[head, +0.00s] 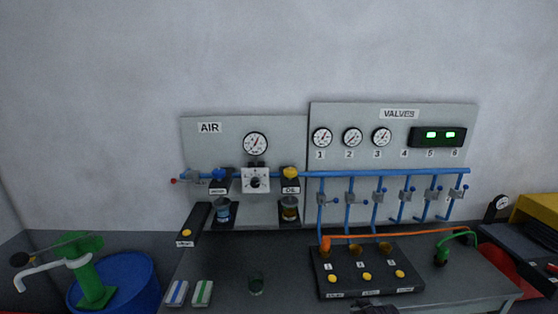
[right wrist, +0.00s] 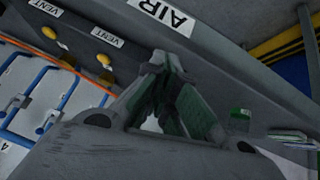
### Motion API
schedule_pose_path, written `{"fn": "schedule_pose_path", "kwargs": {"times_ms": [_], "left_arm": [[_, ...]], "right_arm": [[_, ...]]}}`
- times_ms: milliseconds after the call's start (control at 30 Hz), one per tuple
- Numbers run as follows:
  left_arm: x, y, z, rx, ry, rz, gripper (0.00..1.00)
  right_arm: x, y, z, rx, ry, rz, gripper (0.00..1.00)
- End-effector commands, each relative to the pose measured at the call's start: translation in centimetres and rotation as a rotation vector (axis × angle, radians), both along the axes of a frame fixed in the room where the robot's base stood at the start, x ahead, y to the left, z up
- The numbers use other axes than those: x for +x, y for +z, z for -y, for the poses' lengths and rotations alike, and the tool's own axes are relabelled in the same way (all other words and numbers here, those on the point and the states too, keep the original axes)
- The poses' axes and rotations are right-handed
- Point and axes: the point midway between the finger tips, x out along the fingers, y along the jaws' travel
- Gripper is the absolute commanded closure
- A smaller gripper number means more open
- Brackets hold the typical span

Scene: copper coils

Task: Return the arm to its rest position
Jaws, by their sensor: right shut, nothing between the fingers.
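My right gripper (right wrist: 160,65) fills the middle of the right wrist view. Its two green-padded fingers come together at the tips, with nothing held between them. In the head view only a small dark part of what looks like this gripper (head: 375,308) shows at the bottom edge, in front of the black box (head: 408,270) with yellow buttons. The rest of my right arm is hidden below the frame. My left gripper is in neither view.
A grey bench (head: 225,262) carries the black box, a small dark green cup (head: 256,283) and two striped blocks (head: 202,292). Gauge panels (head: 285,135) and blue pipes (head: 385,173) stand behind. A blue barrel (head: 130,275) and green pump (head: 92,280) are at left.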

Motion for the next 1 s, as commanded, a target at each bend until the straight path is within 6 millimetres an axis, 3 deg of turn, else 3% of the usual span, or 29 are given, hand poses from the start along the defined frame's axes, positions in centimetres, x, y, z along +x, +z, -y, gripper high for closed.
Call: {"fn": "schedule_pose_path", "kwargs": {"times_ms": [333,600,1000], "left_arm": [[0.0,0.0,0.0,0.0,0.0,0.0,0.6],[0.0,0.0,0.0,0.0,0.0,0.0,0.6],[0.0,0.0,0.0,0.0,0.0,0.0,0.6]], "right_arm": [[-9.2,-0.9,-0.9,0.036,-0.005,-0.143,1.0],[-16.0,-0.5,-1.6,0.062,-0.006,-0.252,1.0],[-21.1,0.4,-2.2,0.08,-0.004,-0.336,1.0]]}}
